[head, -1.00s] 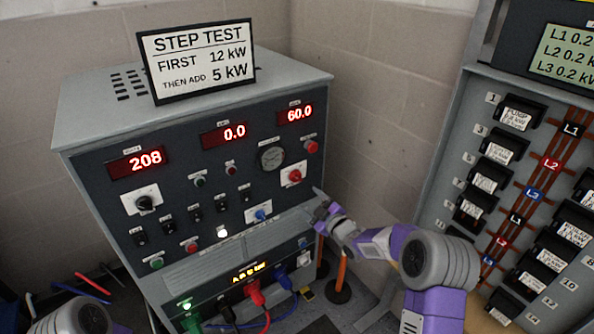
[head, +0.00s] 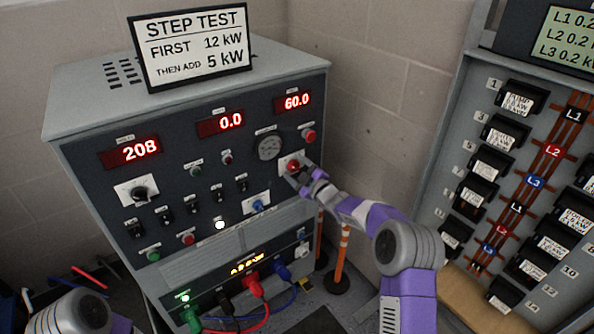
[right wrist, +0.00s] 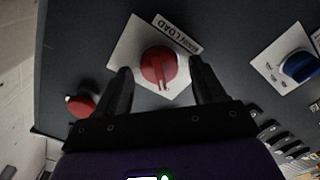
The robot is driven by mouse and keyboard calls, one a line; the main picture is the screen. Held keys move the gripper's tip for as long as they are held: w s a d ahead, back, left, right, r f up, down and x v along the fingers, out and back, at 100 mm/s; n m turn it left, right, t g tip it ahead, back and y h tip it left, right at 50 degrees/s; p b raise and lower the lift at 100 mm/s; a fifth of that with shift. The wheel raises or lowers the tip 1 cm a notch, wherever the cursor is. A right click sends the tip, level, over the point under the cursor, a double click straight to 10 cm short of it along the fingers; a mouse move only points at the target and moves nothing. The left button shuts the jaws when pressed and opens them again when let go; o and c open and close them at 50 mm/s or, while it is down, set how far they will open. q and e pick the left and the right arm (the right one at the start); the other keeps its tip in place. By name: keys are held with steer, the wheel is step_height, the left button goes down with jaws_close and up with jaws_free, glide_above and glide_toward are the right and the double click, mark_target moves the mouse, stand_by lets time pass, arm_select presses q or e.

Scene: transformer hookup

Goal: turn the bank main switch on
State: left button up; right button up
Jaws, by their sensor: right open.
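The bank main switch appears to be the red rotary knob (right wrist: 159,66) on a white plate with a label reading "MAIN LOAD" in the right wrist view. In the head view the red knob (head: 292,166) sits on the right of the load bank's front panel (head: 200,160), partly covered by my gripper. My right gripper (head: 298,178) is at the panel in front of the knob. In the right wrist view its two fingers (right wrist: 160,84) are apart, one on each side of the knob, with gaps to it. My left gripper is not in view; only part of my left arm shows.
A blue knob (right wrist: 299,66) is beside the red one, and a red button (right wrist: 80,105) is on its other side. A gauge (head: 269,147) sits just above left. Cables plug in below. A breaker panel (head: 475,130) stands at right, and an orange-striped post (head: 342,250) stands between.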

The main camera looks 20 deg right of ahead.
steer(key=c, duration=1)
steer(key=shift+m, duration=0.3)
steer(key=m+p, duration=0.2)
steer(key=m, duration=0.2)
steer(key=shift+d+r, duration=0.1)
steer(key=m+p, duration=0.1)
steer(key=m, duration=0.3)
steer(key=shift+w+d+m, duration=0.1)
steer(key=shift+m, duration=0.3)
steer(key=m+p, duration=0.1)
steer(key=m, duration=0.3)
steer(key=shift+d+p, duration=0.1)
steer(key=shift+p, duration=0.25)
steer(key=shift+m+p, duration=0.3)
steer(key=shift+m, duration=1.9)
